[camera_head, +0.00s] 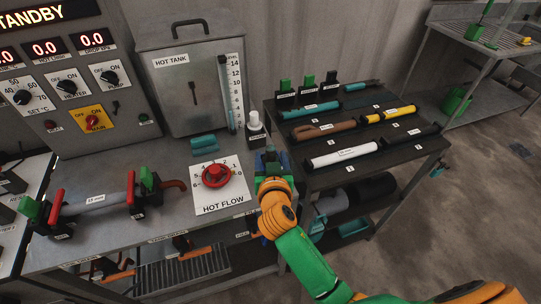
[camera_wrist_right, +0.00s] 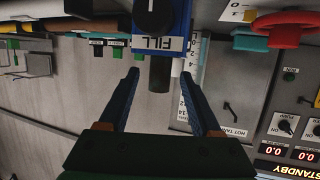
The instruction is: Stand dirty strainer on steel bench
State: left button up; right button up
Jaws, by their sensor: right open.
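My right gripper (camera_head: 268,163) is at the right end of the steel bench (camera_head: 105,230), beside the HOT FLOW plate. In the right wrist view its two dark blue fingers (camera_wrist_right: 164,100) are apart. A dark cylinder (camera_wrist_right: 160,74) under a blue block labelled FILL (camera_wrist_right: 158,43) shows between them; I cannot tell if they touch it. I cannot pick out the dirty strainer for certain. A brown tube (camera_head: 322,132) lies on the dark rack among other tubes. My left gripper is not in view.
A HOT TANK (camera_head: 180,95), a red flow knob (camera_head: 215,174) and a pipe with red-handled valves (camera_head: 95,200) crowd the bench. The dark rack (camera_head: 415,158) stands at its right, with numbered tube places. Another metal table (camera_head: 480,45) is at back right; open floor lies between.

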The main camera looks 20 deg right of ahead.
jog(key=shift+b+x, duration=0.3)
jog(key=shift+x, duration=0.8)
jog(key=shift+r, duration=0.1)
jog(key=shift+s, duration=0.1)
grip_shut()
dwell(0.6)
